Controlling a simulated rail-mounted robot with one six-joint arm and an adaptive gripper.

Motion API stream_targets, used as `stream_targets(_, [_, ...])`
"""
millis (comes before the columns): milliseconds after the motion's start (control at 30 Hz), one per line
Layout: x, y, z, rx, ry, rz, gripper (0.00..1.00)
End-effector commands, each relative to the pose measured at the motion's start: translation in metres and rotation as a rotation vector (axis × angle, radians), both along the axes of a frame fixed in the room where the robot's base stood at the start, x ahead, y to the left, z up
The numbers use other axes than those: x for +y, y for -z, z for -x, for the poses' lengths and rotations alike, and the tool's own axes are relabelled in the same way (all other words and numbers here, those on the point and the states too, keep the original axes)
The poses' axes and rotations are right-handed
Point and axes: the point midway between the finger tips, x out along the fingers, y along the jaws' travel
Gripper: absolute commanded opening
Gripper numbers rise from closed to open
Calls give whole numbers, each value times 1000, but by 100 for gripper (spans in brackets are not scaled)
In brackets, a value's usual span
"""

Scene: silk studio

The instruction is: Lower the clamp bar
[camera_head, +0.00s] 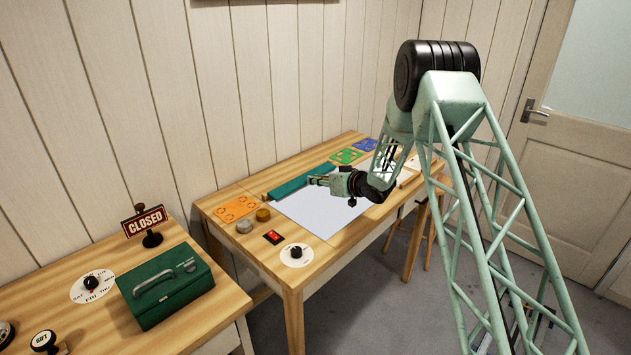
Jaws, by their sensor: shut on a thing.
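The clamp bar (288,190) is a long teal bar along the far edge of a pale board (320,212) on the wooden table. My gripper (314,180) is at the bar's middle, reaching in from the right. It appears shut on the clamp bar, though the fingertips are small and the exact contact is hard to see. My gripper and wrist hide part of the board's right side. I cannot tell how high the bar stands above the board.
Orange (237,208), green (346,156) and blue (366,144) patterned sheets lie on the table. Two small round tins (244,226), a red switch (273,237) and a dial (296,254) are near its left end. A green cash box (165,288) stands on the left table.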

Motion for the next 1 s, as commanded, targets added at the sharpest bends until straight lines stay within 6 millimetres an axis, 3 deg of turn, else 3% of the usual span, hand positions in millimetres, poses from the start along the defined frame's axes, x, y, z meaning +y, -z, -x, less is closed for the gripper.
stream_targets(500, [3, -11, -3, -4, 0, -3, 0])
stream_targets(533, [3, -11, -3, -4, 0, -3, 14])
stream_targets(667, [3, -10, -3, -4, -1, -2, 26])
stream_targets(1000, [2, -9, -2, -1, 0, -1, 26])
